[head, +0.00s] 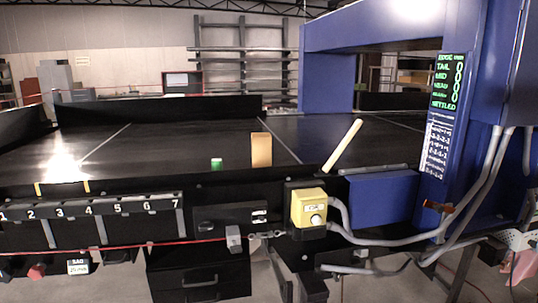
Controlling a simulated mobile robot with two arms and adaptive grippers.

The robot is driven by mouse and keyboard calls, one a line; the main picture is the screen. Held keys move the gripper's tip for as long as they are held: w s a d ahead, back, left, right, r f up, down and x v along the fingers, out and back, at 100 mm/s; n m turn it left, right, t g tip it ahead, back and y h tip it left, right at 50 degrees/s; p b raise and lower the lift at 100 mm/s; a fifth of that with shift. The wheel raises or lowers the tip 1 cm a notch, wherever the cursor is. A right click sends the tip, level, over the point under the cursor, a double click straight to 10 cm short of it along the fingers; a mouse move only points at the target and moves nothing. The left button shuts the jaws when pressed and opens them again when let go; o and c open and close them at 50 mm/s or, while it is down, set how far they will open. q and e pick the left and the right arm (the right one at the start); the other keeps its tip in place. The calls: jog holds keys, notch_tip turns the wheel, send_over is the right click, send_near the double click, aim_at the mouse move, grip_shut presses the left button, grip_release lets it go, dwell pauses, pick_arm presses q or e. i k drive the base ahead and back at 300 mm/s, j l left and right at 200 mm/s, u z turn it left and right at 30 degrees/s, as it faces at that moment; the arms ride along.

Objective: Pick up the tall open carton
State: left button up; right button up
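A tall tan carton (261,151) stands upright on the black conveyor belt (185,150), near its front edge. Its top shows as a lighter edge; I cannot see inside it. Neither of my grippers is in the head view, and nothing touches the carton.
A small green item with a pale top (216,164) stands just left of the carton. A pale stick (343,145) leans up at the right, before the blue detector arch (330,80). A yellow box (309,206) and numbered slots (90,211) line the front. The belt's left is clear.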

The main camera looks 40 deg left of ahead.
aim_at(261, 142)
jog(key=u, duration=1.3)
